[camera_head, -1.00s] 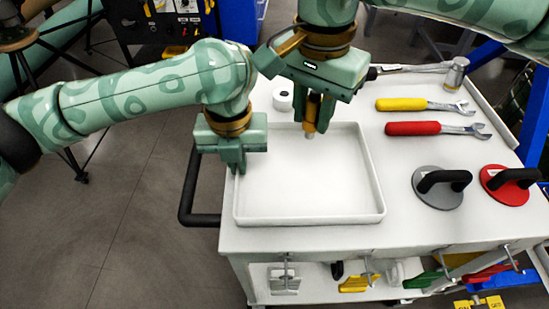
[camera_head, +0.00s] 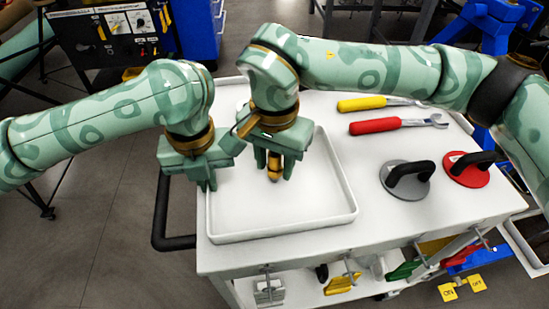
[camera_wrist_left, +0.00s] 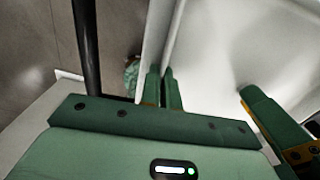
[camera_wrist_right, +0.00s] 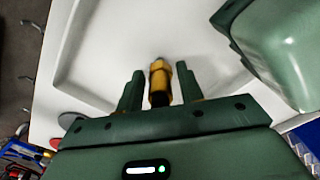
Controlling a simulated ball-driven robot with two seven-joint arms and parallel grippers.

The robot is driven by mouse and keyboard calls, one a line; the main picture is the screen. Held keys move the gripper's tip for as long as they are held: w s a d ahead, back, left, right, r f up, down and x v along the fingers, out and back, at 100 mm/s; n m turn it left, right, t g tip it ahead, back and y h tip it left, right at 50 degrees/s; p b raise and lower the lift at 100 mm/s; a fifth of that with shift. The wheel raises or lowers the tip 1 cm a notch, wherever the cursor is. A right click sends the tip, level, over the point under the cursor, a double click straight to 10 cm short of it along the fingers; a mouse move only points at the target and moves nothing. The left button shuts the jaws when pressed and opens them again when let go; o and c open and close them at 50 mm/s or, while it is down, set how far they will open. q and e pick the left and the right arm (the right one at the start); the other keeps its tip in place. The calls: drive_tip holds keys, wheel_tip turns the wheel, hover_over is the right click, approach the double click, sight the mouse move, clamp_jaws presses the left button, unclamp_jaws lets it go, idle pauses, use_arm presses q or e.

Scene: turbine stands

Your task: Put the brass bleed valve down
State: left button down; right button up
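The brass bleed valve (camera_head: 274,167) is upright between the fingers of my right gripper (camera_head: 274,163), over the floor of the white tray (camera_head: 305,219). My left gripper (camera_head: 207,183) is at the tray's left wall. In the left wrist view its fingers (camera_wrist_left: 163,88) are nearly together on either side of that wall (camera_wrist_left: 172,45). The tray is otherwise empty where visible.
The tray stands on a white cart (camera_head: 375,222). To its right are a yellow-handled wrench (camera_head: 365,103), a red-handled wrench (camera_head: 380,126), a grey suction cup (camera_head: 405,182) and a red one (camera_head: 467,171). My two grippers are close together.

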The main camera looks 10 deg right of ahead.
drive_tip(key=shift+o, duration=0.7)
drive_tip(key=shift+r, duration=0.1)
wheel_tip(320, 180, up, 12)
drive_tip(key=shift+r, duration=0.1)
use_arm(q)
drive_tip(key=c, duration=1.6)
unclamp_jaws()
drive_tip(key=shift+o, duration=0.2)
